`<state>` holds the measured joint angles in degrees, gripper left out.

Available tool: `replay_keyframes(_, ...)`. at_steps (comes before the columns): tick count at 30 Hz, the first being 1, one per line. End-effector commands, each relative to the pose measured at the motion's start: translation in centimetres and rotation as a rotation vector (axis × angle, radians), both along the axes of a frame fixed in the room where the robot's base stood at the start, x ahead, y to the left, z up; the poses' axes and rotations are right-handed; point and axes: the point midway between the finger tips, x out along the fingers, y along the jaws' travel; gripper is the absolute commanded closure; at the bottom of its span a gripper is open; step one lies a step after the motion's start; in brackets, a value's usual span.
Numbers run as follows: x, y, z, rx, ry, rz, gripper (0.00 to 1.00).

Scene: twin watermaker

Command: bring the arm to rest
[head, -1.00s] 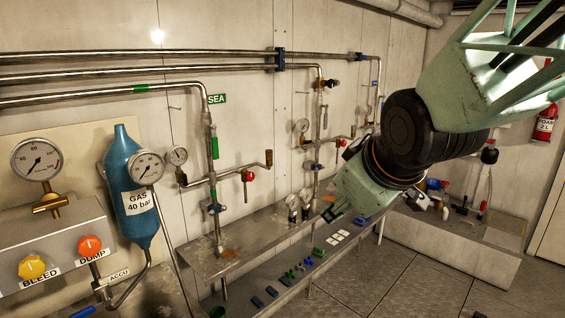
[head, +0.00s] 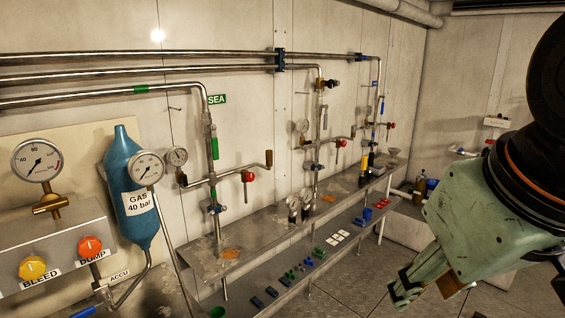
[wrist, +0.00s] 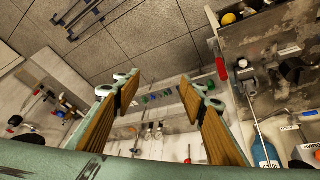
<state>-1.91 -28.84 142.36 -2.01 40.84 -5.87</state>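My gripper (wrist: 154,92) shows in the wrist view with its two fingers well apart and nothing between the brown pads. In the head view my gripper (head: 404,292) hangs at the lower right, its fingers angled down and left, clear of the shelves. My arm's pale green and black links fill the right edge there. The gripper touches nothing that I can see.
A long grey shelf (head: 262,222) along the wall holds pipes, valves and gauges. A lower shelf holds several small green, blue and white parts. A blue gas bottle (head: 128,190) and a panel with BLEED and DUMP knobs (head: 62,262) stand left. The floor (head: 345,290) is clear.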

Motion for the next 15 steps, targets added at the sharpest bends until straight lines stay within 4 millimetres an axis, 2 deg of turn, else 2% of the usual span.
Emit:
replay_keyframes(1, -1.3, -0.2, 0.0, 0.011, 0.014, -0.025, 0.62)
replay_keyframes(6, -5.1, -0.3, -0.3, 0.044, 0.066, -0.093, 0.62)
replay_keyframes(9, -6.6, -0.3, -0.4, 0.057, 0.086, -0.12, 0.62)
replay_keyframes(15, -7.8, -0.3, -0.5, 0.068, 0.105, -0.144, 0.62)
